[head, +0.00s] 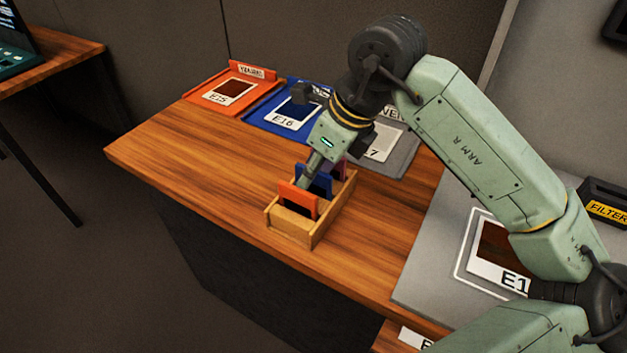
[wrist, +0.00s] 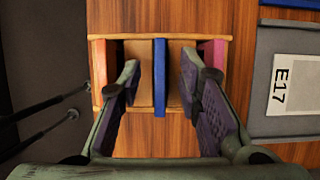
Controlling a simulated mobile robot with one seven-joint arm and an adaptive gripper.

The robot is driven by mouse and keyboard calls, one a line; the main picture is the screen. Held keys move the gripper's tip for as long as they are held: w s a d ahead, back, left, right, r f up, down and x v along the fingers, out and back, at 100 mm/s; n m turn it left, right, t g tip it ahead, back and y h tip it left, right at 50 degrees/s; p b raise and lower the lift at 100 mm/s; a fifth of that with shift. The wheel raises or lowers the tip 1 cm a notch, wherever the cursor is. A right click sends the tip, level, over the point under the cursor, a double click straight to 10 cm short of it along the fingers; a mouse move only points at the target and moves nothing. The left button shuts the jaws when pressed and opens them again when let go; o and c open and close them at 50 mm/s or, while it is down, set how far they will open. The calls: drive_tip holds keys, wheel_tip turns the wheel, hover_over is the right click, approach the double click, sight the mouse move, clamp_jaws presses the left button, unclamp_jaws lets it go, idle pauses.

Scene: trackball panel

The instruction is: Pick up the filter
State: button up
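A small wooden rack (head: 290,228) stands on the table and holds three upright filters. The orange filter (head: 298,199) is at its near end, the blue filter (head: 325,187) in the middle, and a pink filter at the far end, mostly hidden in the head view. In the wrist view, the orange filter (wrist: 101,62) is left, the blue filter (wrist: 160,70) central and the pink filter (wrist: 216,54) right. My gripper (wrist: 160,84) is open above the rack, one finger on each side of the blue filter, with gaps between. The head view partly hides the fingertips.
Orange (head: 208,92), blue (head: 262,117) and grey (head: 398,158) trays with labelled cards lie along the table's back. A grey panel with another card (head: 490,262) is at right, near a box marked FILTER (head: 606,210). Bare wood (head: 200,165) lies left of the rack.

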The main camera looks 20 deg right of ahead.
drive_tip(key=shift+w+a+f, duration=0.1)
drive_tip(key=shift+f, duration=0.25)
drive_tip(key=shift+c, duration=0.2)
clamp_jaws()
